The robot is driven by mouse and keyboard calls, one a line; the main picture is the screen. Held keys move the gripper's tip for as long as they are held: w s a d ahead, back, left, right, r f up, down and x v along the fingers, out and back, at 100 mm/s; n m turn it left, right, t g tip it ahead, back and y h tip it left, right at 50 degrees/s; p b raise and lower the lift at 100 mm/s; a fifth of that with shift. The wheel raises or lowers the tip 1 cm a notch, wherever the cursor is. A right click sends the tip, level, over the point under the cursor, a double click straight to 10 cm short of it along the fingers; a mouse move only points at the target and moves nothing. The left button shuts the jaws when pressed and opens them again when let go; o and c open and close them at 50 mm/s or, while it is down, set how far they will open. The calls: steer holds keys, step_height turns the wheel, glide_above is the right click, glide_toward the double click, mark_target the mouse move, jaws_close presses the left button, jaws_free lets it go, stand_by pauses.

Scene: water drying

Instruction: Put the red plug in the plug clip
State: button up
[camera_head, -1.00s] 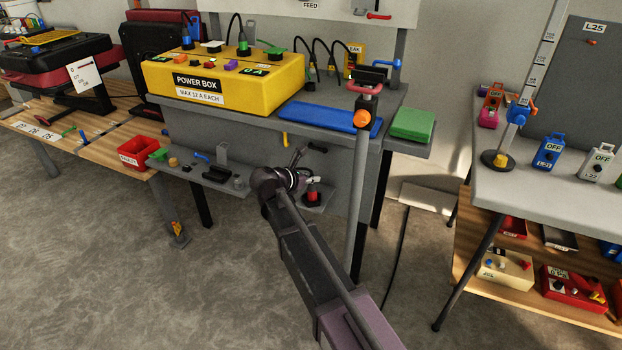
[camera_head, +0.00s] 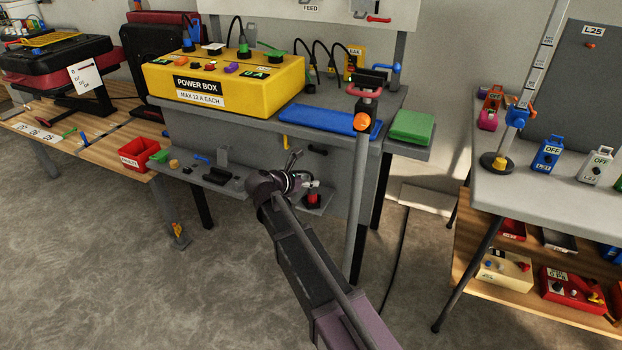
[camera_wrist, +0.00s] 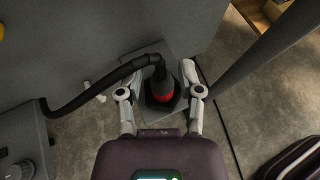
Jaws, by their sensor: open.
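The red plug (camera_head: 313,198) is on a small grey ledge (camera_head: 326,202) at the bench's front. In the wrist view the red plug (camera_wrist: 164,97) has a black top, and a thick black cable (camera_wrist: 95,92) bends off it to the left. My gripper (camera_wrist: 161,78) is open with one finger on each side of the plug. Its fingers stand apart from the plug as far as I can tell. In the head view my gripper (camera_head: 305,172) is partly hidden by my arm.
The lower grey shelf (camera_head: 205,175) holds small parts left of my gripper. A grey post (camera_head: 357,220) stands close on the right. The yellow power box (camera_head: 225,80) sits on the bench above. A red bin (camera_head: 142,153) is at the left.

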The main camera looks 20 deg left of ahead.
steer(key=p+v, duration=0.4)
steer(key=v, duration=0.6)
steer(key=shift+s, duration=0.2)
